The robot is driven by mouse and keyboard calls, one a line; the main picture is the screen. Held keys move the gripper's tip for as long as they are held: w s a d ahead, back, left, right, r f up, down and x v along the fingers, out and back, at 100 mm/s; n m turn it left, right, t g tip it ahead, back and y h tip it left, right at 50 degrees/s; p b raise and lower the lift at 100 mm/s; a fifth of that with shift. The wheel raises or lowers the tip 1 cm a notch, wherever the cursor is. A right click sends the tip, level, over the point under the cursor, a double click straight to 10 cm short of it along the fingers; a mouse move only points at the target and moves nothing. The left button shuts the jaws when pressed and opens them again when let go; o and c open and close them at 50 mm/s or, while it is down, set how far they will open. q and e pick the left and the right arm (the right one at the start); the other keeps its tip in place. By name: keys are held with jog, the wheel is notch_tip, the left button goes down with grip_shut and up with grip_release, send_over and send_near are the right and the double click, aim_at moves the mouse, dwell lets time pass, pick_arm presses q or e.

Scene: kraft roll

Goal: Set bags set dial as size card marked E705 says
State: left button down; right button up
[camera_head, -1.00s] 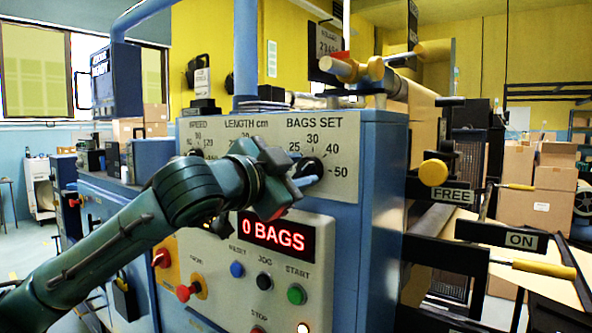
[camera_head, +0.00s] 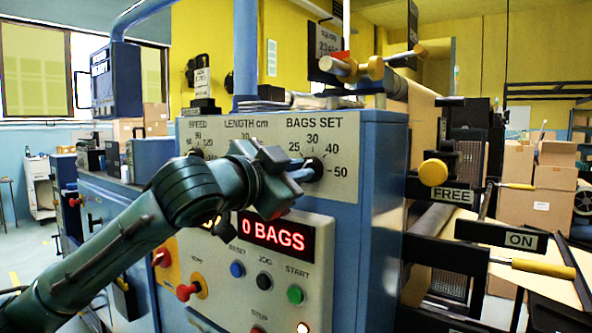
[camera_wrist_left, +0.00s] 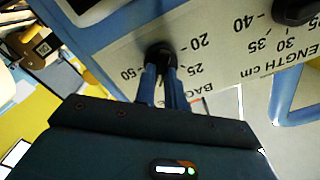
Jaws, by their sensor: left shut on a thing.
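The bags set dial (camera_head: 315,167) is a black knob on the cream panel, under the BAGS SET label, with 25, 30, 40 and 50 marks showing around it. My left gripper (camera_head: 303,174) reaches it from the left, its bluish fingers shut on the dial. In the left wrist view, the two fingers (camera_wrist_left: 165,82) meet the black dial (camera_wrist_left: 160,50), with inverted 50, 20 and 25 marks near it. The fingers cover part of the dial, and I cannot tell which mark it points at. No card reading E705 is legible. My right gripper is out of view.
Below sit a lit display (camera_head: 275,238) reading 0 BAGS and a green START button (camera_head: 296,294). The length dial is mostly hidden by my arm in the head view. A hanging card (camera_head: 328,40) is too small to read surely. FREE and ON levers stand right.

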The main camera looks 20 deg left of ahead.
pick_arm(q)
jog(key=n+p, duration=0.2)
jog(key=n, duration=0.5)
jog(key=shift+a+r+n, duration=0.1)
jog(key=shift+n, duration=0.2)
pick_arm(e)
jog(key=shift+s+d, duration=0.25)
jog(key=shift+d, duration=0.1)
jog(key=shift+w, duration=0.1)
pick_arm(q)
jog(key=c, duration=1.5)
grip_release()
jog(key=shift+o, duration=0.2)
jog(key=shift+a, duration=0.1)
jog(key=b+v, duration=0.2)
jog(key=v, duration=1.1)
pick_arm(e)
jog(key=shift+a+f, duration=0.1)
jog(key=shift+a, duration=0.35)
